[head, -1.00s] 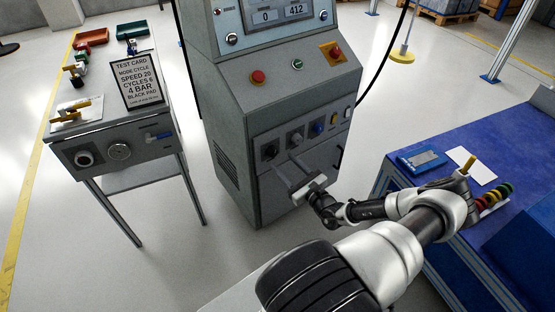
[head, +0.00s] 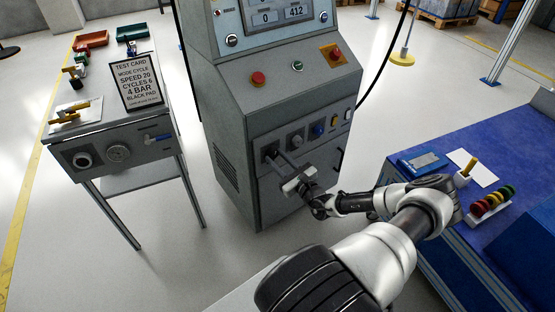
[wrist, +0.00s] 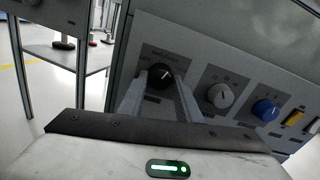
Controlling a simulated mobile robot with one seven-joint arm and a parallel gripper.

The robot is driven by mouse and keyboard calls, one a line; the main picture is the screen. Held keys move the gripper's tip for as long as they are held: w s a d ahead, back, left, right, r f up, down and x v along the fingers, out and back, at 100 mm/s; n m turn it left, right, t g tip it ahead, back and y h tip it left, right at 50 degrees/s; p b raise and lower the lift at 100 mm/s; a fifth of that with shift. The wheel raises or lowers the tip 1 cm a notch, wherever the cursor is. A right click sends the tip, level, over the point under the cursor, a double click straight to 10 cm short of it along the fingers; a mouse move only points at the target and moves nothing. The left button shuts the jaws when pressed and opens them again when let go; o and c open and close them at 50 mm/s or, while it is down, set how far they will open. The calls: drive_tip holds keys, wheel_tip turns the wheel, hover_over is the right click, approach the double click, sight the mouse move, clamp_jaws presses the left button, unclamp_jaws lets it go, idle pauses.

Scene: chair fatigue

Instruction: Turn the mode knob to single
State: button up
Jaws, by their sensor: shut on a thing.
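The black mode knob (wrist: 159,74) is the leftmost of the row of knobs on the lower panel of the grey console. It shows in the head view (head: 270,150) too, small and partly hidden by my fingers. My gripper (wrist: 160,79) has one finger on each side of the knob and is shut on it.
A grey knob (wrist: 221,95) and a blue knob (wrist: 265,109) sit to the right on the console (head: 235,135). A stand with a test card (head: 138,81) is at the left. A blue bench (head: 470,150) is at the right.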

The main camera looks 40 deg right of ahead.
drive_tip(key=shift+o, duration=0.2)
drive_tip(key=shift+r+n+p, duration=0.2)
drive_tip(key=shift+n+p, duration=0.4)
drive_tip(key=shift+p, duration=0.2)
drive_tip(key=shift+n+p, duration=1)
drive_tip(key=shift+p, duration=0.2)
drive_tip(key=shift+f+n+p, duration=0.1)
drive_tip(key=shift+n+p, duration=1.6)
drive_tip(key=shift+n, duration=0.6)
drive_tip(key=shift+d, duration=0.1)
drive_tip(key=o, duration=1)
drive_tip(key=shift+s, duration=0.1)
